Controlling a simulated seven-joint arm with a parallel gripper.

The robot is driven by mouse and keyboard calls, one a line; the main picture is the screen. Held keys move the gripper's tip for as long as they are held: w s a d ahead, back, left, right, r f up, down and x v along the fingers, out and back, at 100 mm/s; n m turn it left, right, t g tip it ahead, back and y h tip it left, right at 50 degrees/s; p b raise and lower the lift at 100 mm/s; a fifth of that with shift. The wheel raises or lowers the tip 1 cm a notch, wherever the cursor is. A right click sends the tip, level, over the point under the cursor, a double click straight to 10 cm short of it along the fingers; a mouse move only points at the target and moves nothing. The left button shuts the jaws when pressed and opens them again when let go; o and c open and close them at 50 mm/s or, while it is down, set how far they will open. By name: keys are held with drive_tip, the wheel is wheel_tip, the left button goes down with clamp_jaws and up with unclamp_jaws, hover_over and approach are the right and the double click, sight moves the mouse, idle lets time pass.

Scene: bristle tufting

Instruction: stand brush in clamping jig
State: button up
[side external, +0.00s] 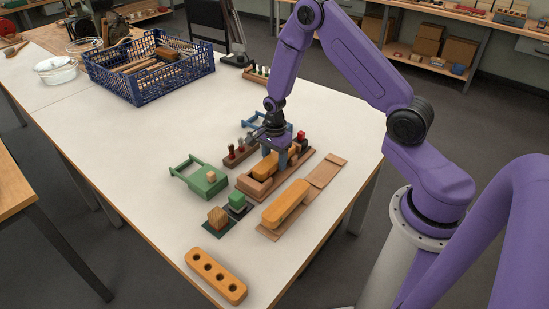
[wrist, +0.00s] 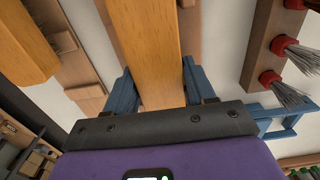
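The clamping jig, a reddish-brown wooden tray (side external: 250,187), stands near the middle of the white table. An orange-tan brush block (side external: 265,168) lies along it, in or just above it; I cannot tell whether it rests on the floor of the jig. My gripper (side external: 279,155) points down over the block, and its fingers partly hide it. In the wrist view, the block (wrist: 155,50) runs between the blue fingertips of my gripper (wrist: 157,85), which sit against its two sides with no gap showing. Bristles on the block are not visible.
A second orange block (side external: 286,205) lies on a brown board in front. An orange block with several holes (side external: 216,275) lies at the near edge. A green clamp-like fixture (side external: 207,182) and a tuft rack (side external: 240,154) stand left of the jig. A blue crate (side external: 150,70) is far left.

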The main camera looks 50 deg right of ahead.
sight(274, 157)
drive_tip(key=o, duration=0.4)
drive_tip(key=shift+c, duration=0.2)
drive_tip(key=shift+r, duration=0.15)
wheel_tip(274, 157, up, 11)
drive_tip(key=s+a+r+n, duration=0.5)
drive_tip(key=a+n, duration=0.2)
drive_tip(key=s+a+r+n, duration=0.2)
drive_tip(key=s+r+n, duration=0.1)
drive_tip(key=s+n, duration=0.8)
drive_tip(key=s+a+r+n, duration=0.3)
drive_tip(key=s+r+n, duration=0.1)
drive_tip(key=s+n, duration=0.8)
drive_tip(key=shift+s+n, duration=0.3)
drive_tip(key=shift+s, duration=0.3)
drive_tip(key=shift+r, duration=0.1)
